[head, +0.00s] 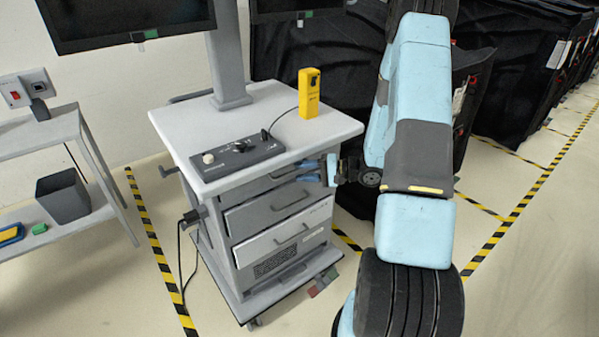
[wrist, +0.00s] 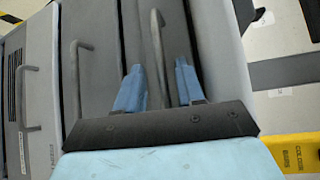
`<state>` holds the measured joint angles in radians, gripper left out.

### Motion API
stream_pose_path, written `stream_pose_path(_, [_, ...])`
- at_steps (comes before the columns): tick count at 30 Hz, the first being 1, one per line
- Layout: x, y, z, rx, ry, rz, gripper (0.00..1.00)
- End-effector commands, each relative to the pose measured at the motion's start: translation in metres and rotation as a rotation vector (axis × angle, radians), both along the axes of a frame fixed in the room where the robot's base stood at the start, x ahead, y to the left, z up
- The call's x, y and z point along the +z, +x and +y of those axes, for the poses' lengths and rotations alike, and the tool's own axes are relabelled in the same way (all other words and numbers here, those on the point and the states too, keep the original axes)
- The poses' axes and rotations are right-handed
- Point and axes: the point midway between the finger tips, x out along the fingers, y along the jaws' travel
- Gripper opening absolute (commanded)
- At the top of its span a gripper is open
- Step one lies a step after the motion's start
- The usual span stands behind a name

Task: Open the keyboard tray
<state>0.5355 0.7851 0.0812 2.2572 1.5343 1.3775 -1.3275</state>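A grey cart (head: 200,130) stands left of my arm, with a stack of handled fronts under its top. The uppermost front, which looks like the keyboard tray (head: 262,184), appears closed, flush with the drawers below; my gripper partly hides it in the head view. Its bar handle (wrist: 158,45) shows in the wrist view. My gripper (head: 308,172) is at this front. In the wrist view its two blue fingers (wrist: 159,68) are apart, one on each side of the handle. I cannot tell whether either finger touches it.
Below are a middle drawer (head: 255,215) and a lower drawer (head: 262,246), both closed. A black control box (head: 237,157) and a yellow device (head: 309,95) stand on the cart top. Black covered carts (head: 500,85) stand behind. Floor in front is clear.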

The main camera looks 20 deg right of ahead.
Motion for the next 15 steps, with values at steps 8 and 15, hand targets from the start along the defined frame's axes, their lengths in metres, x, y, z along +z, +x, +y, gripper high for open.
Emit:
stream_pose_path(8, [-0.0019, 0.0066, 0.0136, 0.0, 0.0, 0.0, 0.38])
stream_pose_path(15, [-0.0019, 0.0068, 0.0138, 0.0, 0.0, 0.0, 0.38])
